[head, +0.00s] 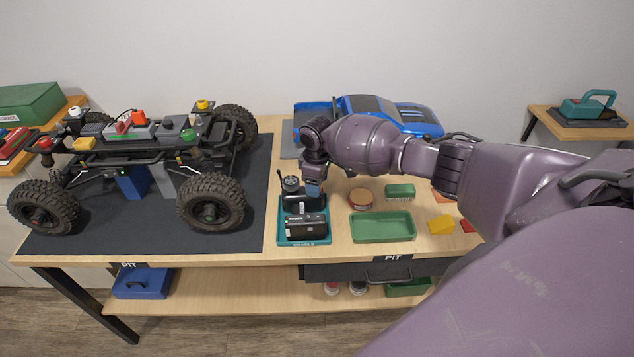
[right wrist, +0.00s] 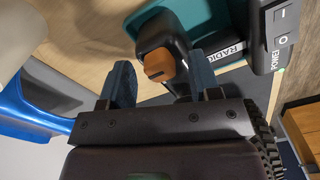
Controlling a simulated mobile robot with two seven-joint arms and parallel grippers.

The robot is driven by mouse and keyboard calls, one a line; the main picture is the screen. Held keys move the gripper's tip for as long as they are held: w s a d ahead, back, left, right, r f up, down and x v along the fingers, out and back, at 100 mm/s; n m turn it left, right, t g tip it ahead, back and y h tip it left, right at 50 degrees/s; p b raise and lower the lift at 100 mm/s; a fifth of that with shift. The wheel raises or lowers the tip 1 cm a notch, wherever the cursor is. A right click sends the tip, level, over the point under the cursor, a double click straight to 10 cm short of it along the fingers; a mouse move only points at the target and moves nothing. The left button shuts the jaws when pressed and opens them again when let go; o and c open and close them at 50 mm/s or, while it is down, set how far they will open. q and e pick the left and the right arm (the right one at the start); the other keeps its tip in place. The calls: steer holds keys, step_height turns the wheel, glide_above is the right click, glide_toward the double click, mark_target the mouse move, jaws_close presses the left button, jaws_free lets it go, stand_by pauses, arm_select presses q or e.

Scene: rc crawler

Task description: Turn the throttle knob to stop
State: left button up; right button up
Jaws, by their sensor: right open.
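The throttle knob (right wrist: 158,64) is an orange knob with a dark mark on its face, on the black radio (right wrist: 180,22). My right gripper (right wrist: 162,76) is open, with one blue-grey fingertip on each side of the knob in the right wrist view. I cannot tell whether either finger touches it. In the head view the radio (head: 302,226) stands on a teal tray (head: 326,240), and my right gripper (head: 313,188) points down at its back. The knob is hidden there by the gripper. My left gripper is not in view.
A crawler chassis (head: 140,135) stands on a dark mat (head: 120,236) to the left. A blue truck body (head: 400,115) lies behind my right arm. A green tray (head: 381,227), a green block (head: 400,191) and a round reddish tin (head: 361,199) are right of the radio.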

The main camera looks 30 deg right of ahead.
step_height(320, 180, up, 11)
steer(key=shift+f+p, duration=0.15)
steer(key=shift+p, duration=0.3)
stand_by(0.5)
